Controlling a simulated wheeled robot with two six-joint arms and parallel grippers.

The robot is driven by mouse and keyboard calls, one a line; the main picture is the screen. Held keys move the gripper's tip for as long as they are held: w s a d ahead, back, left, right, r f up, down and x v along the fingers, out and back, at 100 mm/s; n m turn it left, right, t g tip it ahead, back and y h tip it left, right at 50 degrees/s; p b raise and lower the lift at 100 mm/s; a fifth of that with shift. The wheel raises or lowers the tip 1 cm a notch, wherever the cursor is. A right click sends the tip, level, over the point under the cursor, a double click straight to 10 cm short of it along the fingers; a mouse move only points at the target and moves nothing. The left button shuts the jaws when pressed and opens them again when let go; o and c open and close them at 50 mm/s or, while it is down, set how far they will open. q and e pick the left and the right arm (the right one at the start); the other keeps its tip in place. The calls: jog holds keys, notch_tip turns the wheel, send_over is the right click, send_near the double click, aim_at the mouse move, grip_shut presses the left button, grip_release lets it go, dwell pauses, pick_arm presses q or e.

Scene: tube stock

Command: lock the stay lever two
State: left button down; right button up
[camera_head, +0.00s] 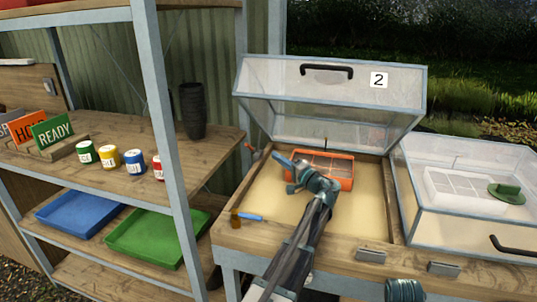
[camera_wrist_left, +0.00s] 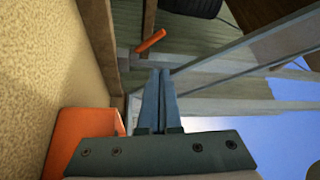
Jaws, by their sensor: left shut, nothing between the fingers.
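The lid marked 2 (camera_head: 330,95) of the middle frame box stands raised in the head view. An orange-red stay lever (camera_head: 252,152) sits on the left rim of this box, near the lid hinge side; the wrist view shows it as a small orange bar (camera_wrist_left: 151,41), tilted. My left gripper (camera_head: 278,158) reaches over the box interior, fingers pointing left toward the lever. In the wrist view its fingers (camera_wrist_left: 158,75) are together and empty, with a gap between their tips and the lever. My right gripper is not seen.
An orange tray (camera_head: 346,183) stands inside the box close to my gripper; its edge shows in the wrist view (camera_wrist_left: 72,130). A blue-handled tool (camera_head: 248,217) lies at the front left. A closed clear-lidded box (camera_head: 470,228) stands right. A shelf post (camera_head: 165,120) stands left.

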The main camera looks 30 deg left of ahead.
pick_arm(q)
jog(key=shift+v, duration=0.9)
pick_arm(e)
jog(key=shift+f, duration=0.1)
